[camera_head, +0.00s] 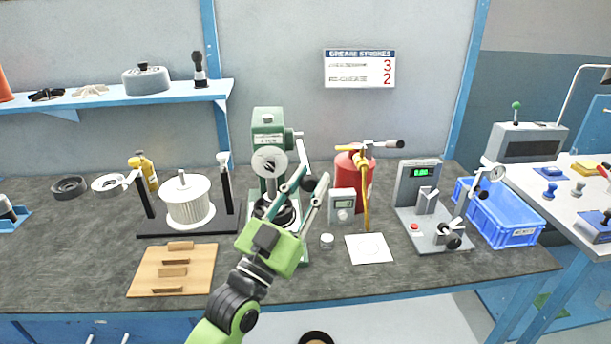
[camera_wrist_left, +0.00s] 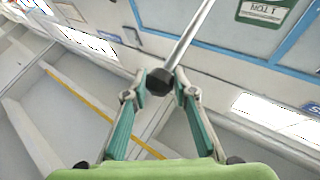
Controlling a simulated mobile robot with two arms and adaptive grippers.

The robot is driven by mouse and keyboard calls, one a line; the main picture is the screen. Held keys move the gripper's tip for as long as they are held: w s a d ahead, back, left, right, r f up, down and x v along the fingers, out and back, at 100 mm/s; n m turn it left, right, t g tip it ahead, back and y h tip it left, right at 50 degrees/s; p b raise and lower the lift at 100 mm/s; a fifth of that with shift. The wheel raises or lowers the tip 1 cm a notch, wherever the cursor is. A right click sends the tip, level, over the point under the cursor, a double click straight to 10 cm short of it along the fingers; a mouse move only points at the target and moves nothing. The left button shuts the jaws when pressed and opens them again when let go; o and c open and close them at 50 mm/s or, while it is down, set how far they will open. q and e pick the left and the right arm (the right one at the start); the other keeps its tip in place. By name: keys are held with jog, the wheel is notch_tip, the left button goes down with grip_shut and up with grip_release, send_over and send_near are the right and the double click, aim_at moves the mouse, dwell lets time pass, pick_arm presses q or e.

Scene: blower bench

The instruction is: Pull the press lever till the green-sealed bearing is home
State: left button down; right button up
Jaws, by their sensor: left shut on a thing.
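The green arbor press (camera_head: 268,125) stands mid-bench with a round pale dial plate on its front. My left gripper (camera_head: 308,181) is in front of the press on its right side, shut on the black ball knob of the press lever. In the left wrist view the knob (camera_wrist_left: 160,82) sits between the two fingertips (camera_wrist_left: 160,88). The lever rod (camera_wrist_left: 190,35) runs up and right from it. My gripper and fingers cover the lower press, and I cannot make out the green-sealed bearing. My right gripper is not in view.
A red grease canister (camera_head: 368,182) and a small grey meter (camera_head: 342,203) stand close right of the press. A white spool (camera_head: 188,203) on a dark stand is left. A wooden block board (camera_head: 145,283), a white sheet (camera_head: 384,257) and a blue crate (camera_head: 515,237) lie around.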

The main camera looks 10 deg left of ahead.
pick_arm(q)
jog(key=shift+w+d+f, duration=0.1)
jog(key=shift+d+f, duration=0.15)
jog(key=shift+f, duration=0.65)
jog(key=c, duration=1.7)
grip_release()
jog(key=shift+w+r, duration=0.1)
jog(key=shift+r, duration=0.1)
jog(key=v, duration=1.2)
